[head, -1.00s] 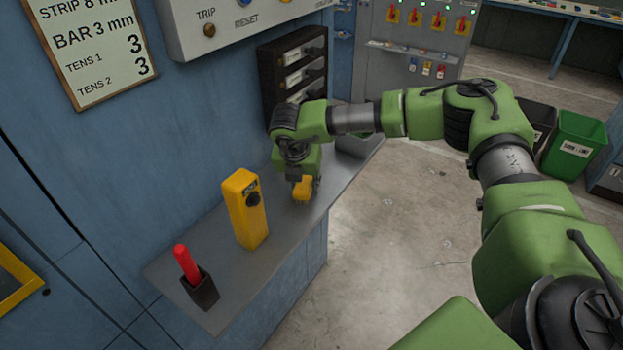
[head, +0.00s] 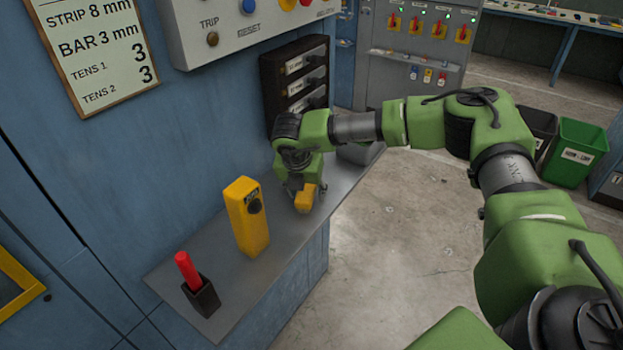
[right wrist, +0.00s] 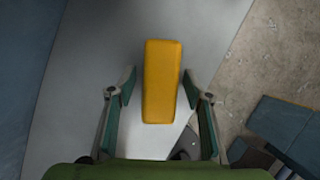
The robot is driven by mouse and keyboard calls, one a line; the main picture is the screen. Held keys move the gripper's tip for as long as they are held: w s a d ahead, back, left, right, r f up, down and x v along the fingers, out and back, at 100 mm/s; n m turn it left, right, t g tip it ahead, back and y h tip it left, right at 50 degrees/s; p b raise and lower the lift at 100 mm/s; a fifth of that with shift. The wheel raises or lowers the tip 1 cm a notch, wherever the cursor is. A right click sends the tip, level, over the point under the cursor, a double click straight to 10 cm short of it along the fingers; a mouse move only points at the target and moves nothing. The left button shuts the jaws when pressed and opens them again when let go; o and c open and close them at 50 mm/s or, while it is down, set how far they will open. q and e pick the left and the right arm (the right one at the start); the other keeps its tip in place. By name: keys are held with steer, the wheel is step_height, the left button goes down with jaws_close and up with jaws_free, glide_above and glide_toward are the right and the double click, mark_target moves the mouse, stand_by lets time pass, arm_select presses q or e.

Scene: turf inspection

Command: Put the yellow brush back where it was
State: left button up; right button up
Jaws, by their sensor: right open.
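The yellow brush (head: 305,200) lies on the grey shelf (head: 287,238), near its outer edge and below my right gripper (head: 306,190). In the right wrist view it shows as a plain yellow block (right wrist: 161,80). There the right gripper (right wrist: 158,88) is open, with one finger on each side of the brush. A gap shows between the brush and each finger. Any bristles are hidden. My left gripper is not in view.
A yellow box with a black knob (head: 247,217) and a red stick in a black holder (head: 200,290) stand on the shelf's near part. A black drawer unit (head: 297,83) stands behind the gripper. Floor (head: 400,240) lies open to the right of the shelf.

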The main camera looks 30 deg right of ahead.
steer(key=b+v, duration=0.4)
steer(key=v, duration=0.7)
steer(key=shift+a+b, duration=0.15)
steer(key=shift+b, duration=0.15)
steer(key=shift+s+a+r, duration=0.1)
steer(key=shift+s+r, duration=0.1)
steer(key=shift+r, duration=0.3)
steer(key=shift+f, duration=0.1)
